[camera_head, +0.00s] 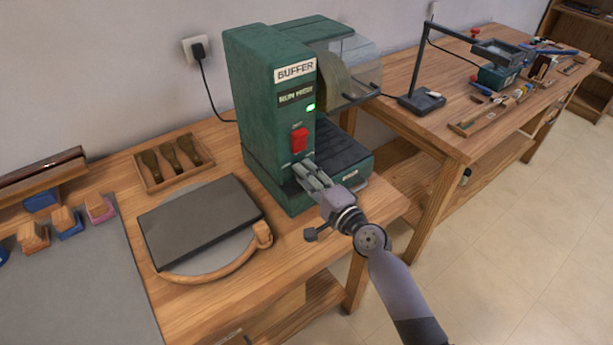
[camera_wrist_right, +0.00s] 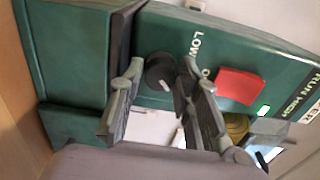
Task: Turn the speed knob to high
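The green buffer machine (camera_head: 262,105) stands on the wooden bench, its front with a lit green light and a red switch (camera_head: 299,139). In the right wrist view, the round black speed knob (camera_wrist_right: 160,71) sits on the green front near the word LOW, with a pale pointer mark at its lower edge. My right gripper (camera_head: 304,168) reaches the front just below the switch and hides the knob in the head view. Its fingers (camera_wrist_right: 162,72) are apart, one on each side of the knob; I cannot tell whether they touch it. My left gripper is out of view.
A dark slab (camera_head: 200,222) on a round board lies left of the machine. A tray of brushes (camera_head: 172,160) sits behind it. A clear guard (camera_head: 352,70) covers the wheel. A second bench (camera_head: 440,130) with tools stands at the right.

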